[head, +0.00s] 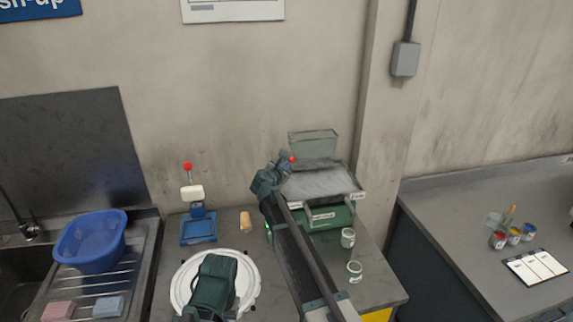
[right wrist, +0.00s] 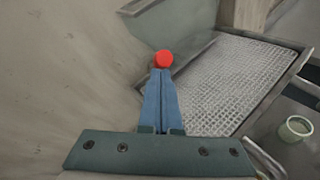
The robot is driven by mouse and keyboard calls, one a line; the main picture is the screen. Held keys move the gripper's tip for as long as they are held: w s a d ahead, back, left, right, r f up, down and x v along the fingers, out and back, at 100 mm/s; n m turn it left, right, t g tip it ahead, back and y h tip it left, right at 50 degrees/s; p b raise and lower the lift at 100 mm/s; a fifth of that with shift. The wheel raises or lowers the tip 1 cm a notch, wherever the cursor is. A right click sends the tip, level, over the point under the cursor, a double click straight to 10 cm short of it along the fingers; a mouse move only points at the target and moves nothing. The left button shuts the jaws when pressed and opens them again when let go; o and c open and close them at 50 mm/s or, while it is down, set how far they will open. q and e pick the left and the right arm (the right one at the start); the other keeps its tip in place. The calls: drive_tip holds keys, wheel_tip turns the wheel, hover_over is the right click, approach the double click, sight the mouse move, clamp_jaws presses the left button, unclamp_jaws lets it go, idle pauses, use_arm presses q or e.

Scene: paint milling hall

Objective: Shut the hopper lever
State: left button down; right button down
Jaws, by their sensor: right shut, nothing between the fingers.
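The hopper machine has a green body (head: 330,216), a grey mesh tray (head: 320,182) and a box-shaped hopper (head: 314,145) behind it. A red knob (head: 292,159) shows at the tray's left edge; it also shows in the right wrist view (right wrist: 163,59). My right gripper (head: 285,166) is at this knob. In the right wrist view its blue fingers (right wrist: 161,72) are shut together and empty, with their tips just below the knob in the picture. I cannot tell whether they touch it. The lever's arm is mostly hidden.
A blue device (head: 198,228) with its own red knob (head: 187,167) stands left of the machine. Two pale cups (head: 348,238) (head: 355,271) stand by the machine's front. A blue basin (head: 91,241) is at the sink. The wall is close behind.

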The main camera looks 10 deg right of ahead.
drive_tip(key=w+r+g+p, duration=0.1)
drive_tip(key=w+r+p, duration=0.5)
drive_tip(key=w+p, duration=0.2)
drive_tip(key=shift+w+r+n, duration=0.3)
drive_tip(key=shift+w+r, duration=0.05)
drive_tip(key=shift+w, duration=0.45)
drive_tip(key=shift+r, duration=0.15)
drive_tip(key=shift+r+p, duration=0.65)
drive_tip(key=shift+p, duration=0.15)
